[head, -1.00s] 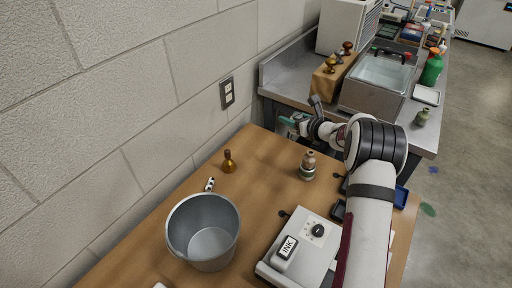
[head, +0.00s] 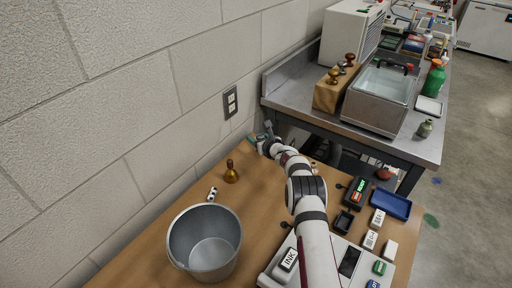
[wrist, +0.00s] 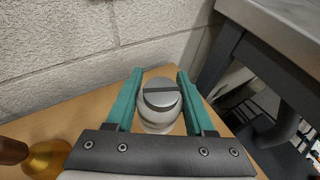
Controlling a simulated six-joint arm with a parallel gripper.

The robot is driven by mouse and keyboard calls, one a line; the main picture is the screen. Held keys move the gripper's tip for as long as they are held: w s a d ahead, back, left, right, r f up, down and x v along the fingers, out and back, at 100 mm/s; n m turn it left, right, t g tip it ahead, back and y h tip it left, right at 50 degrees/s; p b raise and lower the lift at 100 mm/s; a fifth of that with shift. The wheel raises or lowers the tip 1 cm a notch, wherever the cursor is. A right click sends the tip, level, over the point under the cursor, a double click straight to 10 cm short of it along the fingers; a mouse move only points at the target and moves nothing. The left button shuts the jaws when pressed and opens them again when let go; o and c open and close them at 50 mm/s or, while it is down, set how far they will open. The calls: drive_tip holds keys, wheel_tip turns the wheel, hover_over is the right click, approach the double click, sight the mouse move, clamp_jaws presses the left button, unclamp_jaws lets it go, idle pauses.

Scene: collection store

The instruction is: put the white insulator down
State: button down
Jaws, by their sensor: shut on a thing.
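The white insulator (wrist: 158,118) has a pale rounded body and a grey slotted cap. In the wrist view it sits between the two green fingers of my gripper (wrist: 160,73), which is shut on it. In the head view my gripper (head: 262,138) is at the far end of the wooden table (head: 215,273), close to the wall. The insulator cannot be made out there. Whether its base touches the tabletop cannot be told.
A brass-coloured bell-shaped piece with a brown handle (head: 231,173) stands near my gripper. A metal bucket (head: 205,243) stands nearer. A steel bench (head: 285,95) rises beyond the table's far edge. A stamping device (head: 288,265), blue tray (head: 391,204) and small blocks lie right.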

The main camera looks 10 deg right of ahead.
drive_tip(key=f, duration=0.4)
drive_tip(key=shift+w+a+f, duration=0.15)
drive_tip(key=shift+a+f, duration=0.05)
drive_tip(key=shift+a, duration=0.05)
drive_tip(key=shift+f, duration=0.1)
drive_tip(key=shift+c, duration=1.4)
unclamp_jaws()
